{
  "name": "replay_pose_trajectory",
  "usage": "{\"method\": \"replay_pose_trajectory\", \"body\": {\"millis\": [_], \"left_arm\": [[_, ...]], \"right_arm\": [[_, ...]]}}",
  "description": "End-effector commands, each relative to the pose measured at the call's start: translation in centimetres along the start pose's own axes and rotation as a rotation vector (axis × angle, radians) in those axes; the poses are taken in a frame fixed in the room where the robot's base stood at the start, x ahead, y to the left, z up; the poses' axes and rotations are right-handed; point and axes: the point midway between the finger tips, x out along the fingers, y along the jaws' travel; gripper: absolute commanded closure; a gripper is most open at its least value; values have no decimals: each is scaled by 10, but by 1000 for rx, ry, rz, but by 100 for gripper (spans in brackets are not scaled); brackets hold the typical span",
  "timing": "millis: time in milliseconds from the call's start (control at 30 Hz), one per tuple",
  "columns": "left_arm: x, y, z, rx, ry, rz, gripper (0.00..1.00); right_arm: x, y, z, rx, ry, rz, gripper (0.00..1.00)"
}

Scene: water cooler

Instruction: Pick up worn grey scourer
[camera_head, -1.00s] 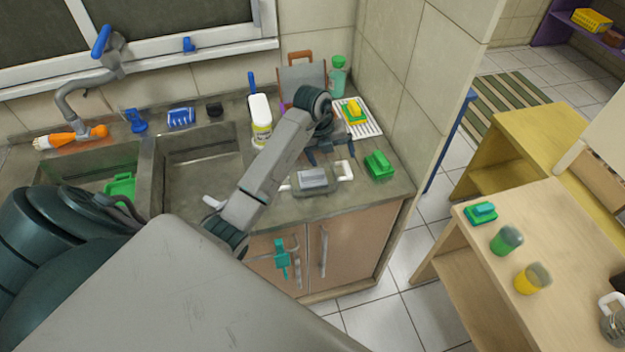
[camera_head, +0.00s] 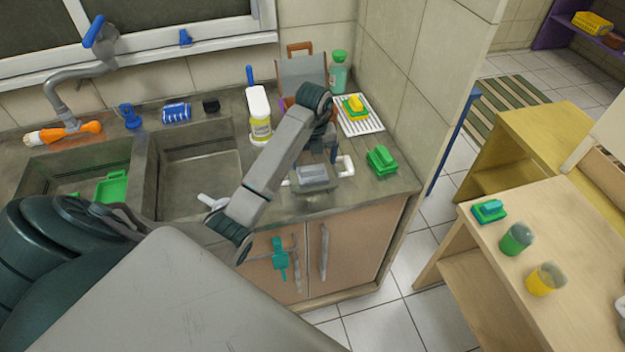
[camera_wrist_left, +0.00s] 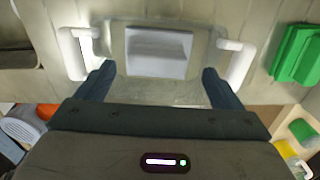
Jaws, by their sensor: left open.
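The worn grey scourer (camera_head: 313,174) is a light grey block on a grey tray with white handles (camera_head: 346,166), near the front of the counter. In the left wrist view the scourer (camera_wrist_left: 160,52) lies just ahead of the fingers, near the middle. My left gripper (camera_head: 325,152) is open over the tray's back side. Its two fingers (camera_wrist_left: 159,72) stand wide apart, with the scourer between their lines and apart from both. The fingertips are partly hidden in the head view. My right gripper is not in view.
A green scrubber (camera_head: 382,160) sits right of the tray. Behind are a white drying rack (camera_head: 372,124) with a yellow-green sponge, a white bottle (camera_head: 260,118) and a green-capped bottle (camera_head: 338,74). The sink (camera_head: 195,175) is left; the wall bounds the right.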

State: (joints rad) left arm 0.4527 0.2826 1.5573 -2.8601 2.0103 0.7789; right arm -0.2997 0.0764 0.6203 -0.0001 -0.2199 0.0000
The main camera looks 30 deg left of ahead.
Motion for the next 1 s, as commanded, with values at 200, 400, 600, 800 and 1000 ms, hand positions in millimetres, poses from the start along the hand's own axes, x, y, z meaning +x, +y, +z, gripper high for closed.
{"method": "replay_pose_trajectory", "body": {"millis": [200,400,600,800,1000], "left_arm": [[25,2,0,-1,-1,1,12],[48,4,0,-1,2,2,12],[49,3,0,0,0,0,12],[49,3,0,0,0,0,39],[49,3,0,0,0,0,46]], "right_arm": [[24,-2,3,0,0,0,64],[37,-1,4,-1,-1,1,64],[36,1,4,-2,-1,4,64],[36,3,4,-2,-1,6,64],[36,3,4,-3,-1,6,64]]}}
